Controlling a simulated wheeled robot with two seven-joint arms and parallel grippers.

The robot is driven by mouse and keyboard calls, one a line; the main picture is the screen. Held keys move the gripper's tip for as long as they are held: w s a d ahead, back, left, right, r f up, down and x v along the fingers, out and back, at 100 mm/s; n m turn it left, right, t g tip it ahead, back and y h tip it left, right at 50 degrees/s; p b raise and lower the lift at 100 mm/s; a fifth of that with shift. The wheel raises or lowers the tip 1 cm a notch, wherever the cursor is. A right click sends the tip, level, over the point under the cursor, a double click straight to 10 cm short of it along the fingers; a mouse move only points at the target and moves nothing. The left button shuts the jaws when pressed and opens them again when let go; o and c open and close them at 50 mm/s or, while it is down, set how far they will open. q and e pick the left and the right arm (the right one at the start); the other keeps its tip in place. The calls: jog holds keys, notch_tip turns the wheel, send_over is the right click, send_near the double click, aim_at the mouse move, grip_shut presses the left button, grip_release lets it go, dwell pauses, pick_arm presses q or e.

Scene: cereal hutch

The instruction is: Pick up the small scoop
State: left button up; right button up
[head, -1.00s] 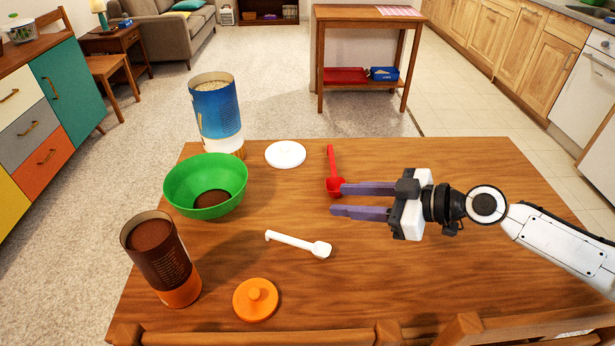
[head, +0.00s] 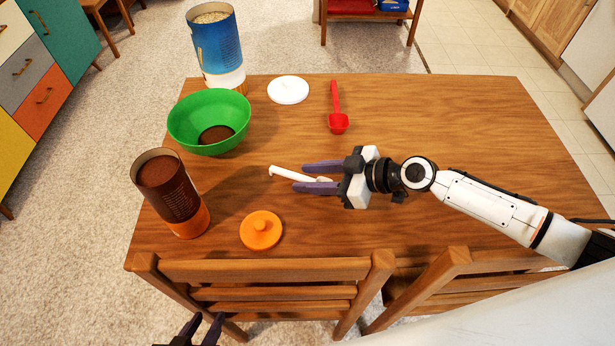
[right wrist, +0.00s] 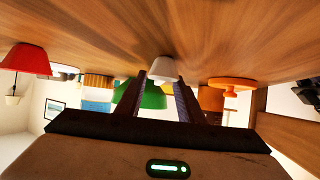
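A white scoop (head: 288,173) lies on the table, its handle pointing left and its bowl end partly hidden by my right gripper. My right gripper (head: 301,178) is open, low over the table, with its fingers on either side of the scoop's bowl end. In the right wrist view the white scoop (right wrist: 162,69) shows between the fingertips, with gaps beside it. A red scoop (head: 337,112) lies farther back; it also shows in the right wrist view (right wrist: 25,60). My left gripper (head: 203,328) is open and empty at the bottom edge, below the table.
A green bowl (head: 183,120) with brown contents, a brown canister (head: 175,192) and an orange lid (head: 262,231) surround the white scoop's left side. A blue canister (head: 218,50) and white lid (head: 288,90) stand behind. Chairs (head: 280,270) line the front edge. The table's right side is clear.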

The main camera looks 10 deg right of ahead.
jog(key=shift+w+a+f, duration=0.2)
jog(key=shift+a, duration=0.15)
jog(key=shift+c, duration=0.2)
grip_shut()
